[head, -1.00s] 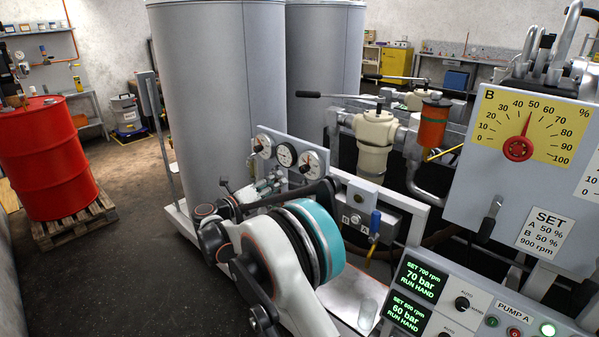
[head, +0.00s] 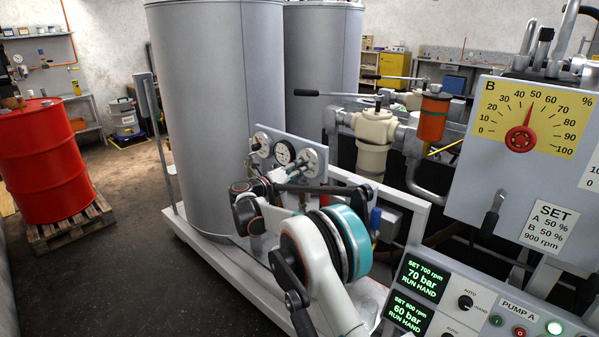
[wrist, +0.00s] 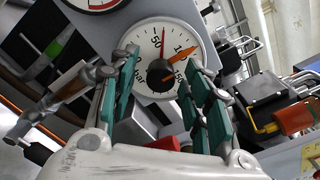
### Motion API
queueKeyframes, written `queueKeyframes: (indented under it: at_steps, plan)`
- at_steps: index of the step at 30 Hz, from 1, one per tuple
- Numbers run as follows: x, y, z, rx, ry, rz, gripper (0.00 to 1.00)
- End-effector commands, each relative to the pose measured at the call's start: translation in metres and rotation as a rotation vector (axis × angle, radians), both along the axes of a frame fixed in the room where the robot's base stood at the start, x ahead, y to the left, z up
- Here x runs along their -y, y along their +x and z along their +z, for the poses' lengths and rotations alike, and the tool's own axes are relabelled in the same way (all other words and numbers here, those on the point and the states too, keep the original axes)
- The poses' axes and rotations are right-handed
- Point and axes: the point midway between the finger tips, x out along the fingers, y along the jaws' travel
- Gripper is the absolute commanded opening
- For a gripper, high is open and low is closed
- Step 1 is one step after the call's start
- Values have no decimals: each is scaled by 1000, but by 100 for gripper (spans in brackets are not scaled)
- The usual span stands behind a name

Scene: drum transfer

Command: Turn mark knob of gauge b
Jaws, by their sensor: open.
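Three round gauges sit in a row on the grey panel (head: 325,183). The right gauge (head: 309,161) has my gripper (head: 283,174) in front of it, which partly hides the panel. In the wrist view a white dial (wrist: 178,38) lies between and beyond the teal pads of my gripper (wrist: 158,72). It has a thin red needle (wrist: 163,40), an orange mark pointer (wrist: 184,55) towards the right, and a dark knob (wrist: 157,78) at its middle. The fingers are apart on either side of the knob; contact cannot be told. No letter for this gauge is readable.
Another gauge (wrist: 90,3) is at the top left of the wrist view. A large grey tank (head: 200,110) stands behind the panel. The yellow B dial box (head: 525,120) and pump console (head: 480,300) are at right. A red drum (head: 40,160) stands at left.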

Motion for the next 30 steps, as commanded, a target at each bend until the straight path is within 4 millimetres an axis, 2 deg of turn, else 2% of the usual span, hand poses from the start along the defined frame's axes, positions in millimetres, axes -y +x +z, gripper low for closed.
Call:
queueKeyframes:
  at_steps: [10, 11, 16, 30]
  plan:
    - [2, 3, 0, 1, 0, 1, 44]
    - [2, 3, 0, 1, 0, 1, 40]
    - [2, 3, 0, 1, 0, 1, 1]
    - [2, 3, 0, -41, -53, 1, 0]
